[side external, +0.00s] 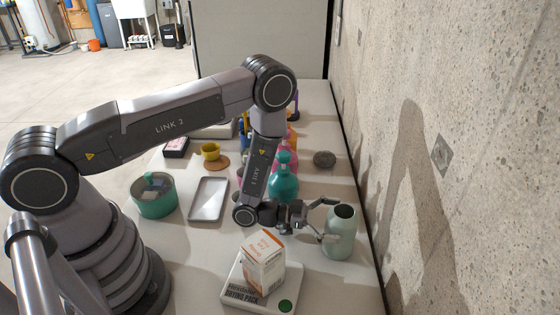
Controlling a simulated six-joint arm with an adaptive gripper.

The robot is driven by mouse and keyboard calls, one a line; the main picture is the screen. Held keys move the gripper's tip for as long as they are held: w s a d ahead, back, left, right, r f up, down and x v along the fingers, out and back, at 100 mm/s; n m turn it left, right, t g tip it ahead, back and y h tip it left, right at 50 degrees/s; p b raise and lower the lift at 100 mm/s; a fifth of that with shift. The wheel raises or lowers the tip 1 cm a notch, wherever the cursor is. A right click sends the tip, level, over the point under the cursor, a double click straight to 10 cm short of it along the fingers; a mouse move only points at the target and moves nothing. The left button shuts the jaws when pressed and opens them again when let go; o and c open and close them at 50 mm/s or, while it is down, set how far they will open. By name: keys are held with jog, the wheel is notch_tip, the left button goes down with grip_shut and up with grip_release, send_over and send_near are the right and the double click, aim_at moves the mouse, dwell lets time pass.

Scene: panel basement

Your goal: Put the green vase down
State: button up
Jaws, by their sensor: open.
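The green vase (342,236) is a pale green vessel with a dark open mouth. It stands upright on the table near the wall, at the right of the side external view. My gripper (328,220) is open at the vase's left side, with its fingers spread around or beside the upper body. I cannot tell whether either finger touches the vase. The vase's base appears to rest on the table.
A white box (263,262) stands on a pale scale-like slab (233,289) in front. A teal bottle (284,184) stands behind my gripper. The concrete wall (470,160) bounds the right.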

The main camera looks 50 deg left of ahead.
jog(key=v, duration=0.8)
notch_tip(320, 180, up, 8)
jog(key=shift+d, duration=0.2)
jog(key=shift+w, duration=0.1)
